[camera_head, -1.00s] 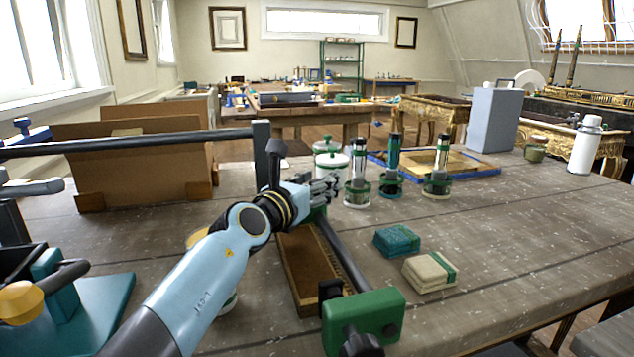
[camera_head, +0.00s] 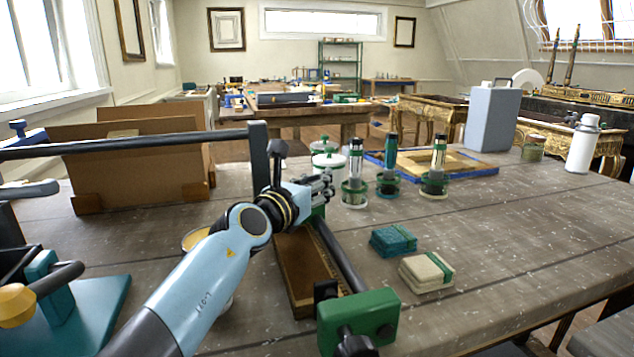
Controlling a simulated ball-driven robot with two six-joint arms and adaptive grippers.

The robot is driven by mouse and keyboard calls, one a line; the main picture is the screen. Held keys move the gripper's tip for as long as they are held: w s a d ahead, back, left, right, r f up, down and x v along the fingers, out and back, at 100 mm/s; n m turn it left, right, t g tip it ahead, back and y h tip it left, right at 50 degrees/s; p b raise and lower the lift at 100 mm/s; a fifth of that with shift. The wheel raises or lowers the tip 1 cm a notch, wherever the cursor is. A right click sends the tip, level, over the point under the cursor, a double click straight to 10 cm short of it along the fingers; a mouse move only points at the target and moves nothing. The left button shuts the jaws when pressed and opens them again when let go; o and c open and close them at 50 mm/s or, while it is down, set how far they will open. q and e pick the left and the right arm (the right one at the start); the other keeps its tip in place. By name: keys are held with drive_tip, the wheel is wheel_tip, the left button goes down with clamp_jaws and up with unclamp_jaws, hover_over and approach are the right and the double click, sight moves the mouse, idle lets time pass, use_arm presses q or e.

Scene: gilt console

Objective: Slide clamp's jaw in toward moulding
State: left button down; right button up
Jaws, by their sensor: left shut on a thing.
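A bar clamp lies on the table in front of me, with a dark bar (camera_head: 339,256) and a green end jaw (camera_head: 358,318) with a dark screw at the near end. A brown wooden moulding (camera_head: 300,270) lies left of the bar, between the near jaw and my gripper. My left gripper (camera_head: 322,188) is at the far end of the bar, shut on the clamp's far green jaw (camera_head: 318,211). My fingers and wrist hide most of that jaw. I cannot tell how wide the gap to the moulding is. My right gripper is not in view.
Teal cloths (camera_head: 393,240) and cream cloths (camera_head: 426,272) lie right of the clamp. Several green-based jars with tools, one of them here (camera_head: 354,180), stand beyond my gripper. Cardboard sheets (camera_head: 140,165) stand at left. The table's right side is mostly clear.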

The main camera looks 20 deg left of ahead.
use_arm(q)
drive_tip(key=shift+s+a+f, duration=0.1)
drive_tip(key=shift+s+a, duration=0.05)
drive_tip(key=shift+a, duration=0.05)
drive_tip(key=shift+s+d+p, duration=0.3)
drive_tip(key=shift+s+p, duration=0.05)
drive_tip(key=shift+p, duration=0.35)
drive_tip(key=shift+f, duration=0.25)
drive_tip(key=c, duration=1.2)
unclamp_jaws()
drive_tip(key=shift+s+a+r, duration=0.2)
drive_tip(key=shift+s+a, duration=0.2)
drive_tip(key=shift+s, duration=0.05)
drive_tip(key=shift+c, duration=0.2)
drive_tip(key=shift+o, duration=0.9)
drive_tip(key=shift+w, duration=0.1)
drive_tip(key=shift+d+r, duration=0.1)
drive_tip(key=s, duration=0.4)
drive_tip(key=s+a, duration=0.1)
drive_tip(key=s, duration=0.3)
drive_tip(key=s+a, duration=0.1)
drive_tip(key=s, duration=0.2)
drive_tip(key=shift+s+a, duration=0.15)
drive_tip(key=shift+s, duration=0.25)
drive_tip(key=shift+o, duration=0.2)
